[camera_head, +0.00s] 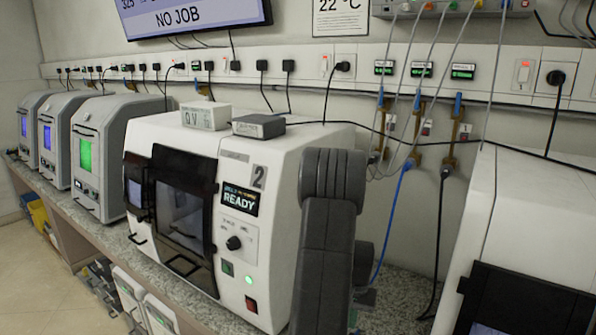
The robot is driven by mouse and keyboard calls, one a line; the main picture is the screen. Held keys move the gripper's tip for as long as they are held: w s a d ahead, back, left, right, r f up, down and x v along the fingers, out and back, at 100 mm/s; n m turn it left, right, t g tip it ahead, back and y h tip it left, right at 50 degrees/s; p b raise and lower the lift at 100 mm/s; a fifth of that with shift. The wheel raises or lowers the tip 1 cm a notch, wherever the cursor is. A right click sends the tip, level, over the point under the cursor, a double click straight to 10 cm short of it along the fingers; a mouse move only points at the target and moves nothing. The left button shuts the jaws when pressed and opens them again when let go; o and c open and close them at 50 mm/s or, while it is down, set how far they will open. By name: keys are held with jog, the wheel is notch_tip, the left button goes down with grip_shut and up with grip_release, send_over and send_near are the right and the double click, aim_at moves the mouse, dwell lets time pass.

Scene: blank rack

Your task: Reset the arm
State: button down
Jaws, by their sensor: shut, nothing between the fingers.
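My arm (325,240) shows as dark grey links rising at the lower middle. It stands in front of the right side of the white machine marked 2 (270,190). A smaller dark part shows just right of the main link, low down, and I cannot tell what it is. My gripper and its fingertips are not in view.
The machine's display reads READY, and its dark-framed door (182,215) looks closed. Two small boxes (258,126) sit on top. Another white machine (530,220) stands at right. Smaller machines (100,150) line the granite counter at left. Cables (436,240) hang between the large machines.

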jog(key=shift+s+a+r+p, duration=0.25)
jog(key=shift+s+r+p, duration=0.05)
jog(key=shift+s+p, duration=0.3)
jog(key=shift+s+a+r+p, duration=0.25)
jog(key=shift+s+r+p, duration=0.05)
jog(key=shift+s+p, duration=0.3)
jog(key=shift+w+d+r+p, duration=0.15)
jog(key=shift+r+p, duration=0.35)
jog(key=shift+r, duration=0.7)
